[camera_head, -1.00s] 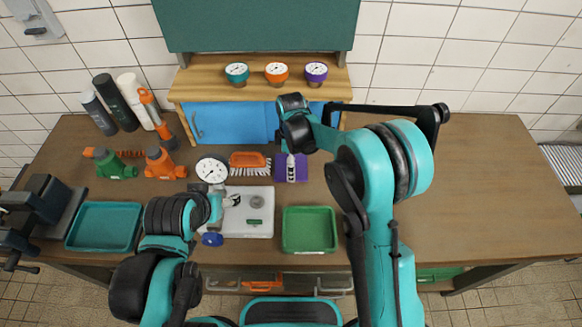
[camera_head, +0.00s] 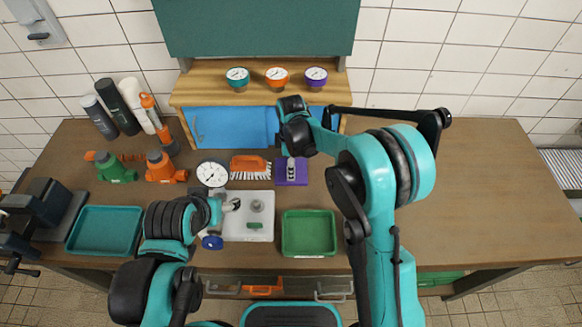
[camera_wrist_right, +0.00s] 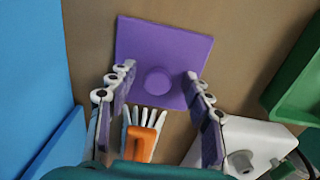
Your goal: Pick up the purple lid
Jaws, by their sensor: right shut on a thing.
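The purple lid (camera_head: 299,180) is a flat square plate behind the green tray, partly covered by my right gripper (camera_head: 291,171). In the right wrist view the lid (camera_wrist_right: 185,52) shows its round knob facing the camera. The right gripper's fingers (camera_wrist_right: 160,78) stand on either side of the knob, shut on the lid. Whether the lid touches the table cannot be told. My left gripper (camera_head: 232,205) is over the left part of the white board, and its finger opening is too small to judge.
An orange brush (camera_head: 250,163) lies just left of the lid. The green tray (camera_head: 309,252) stands in front of it, beside the white board (camera_head: 262,234). A blue cabinet (camera_head: 235,128) is close behind. The table's right side is clear.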

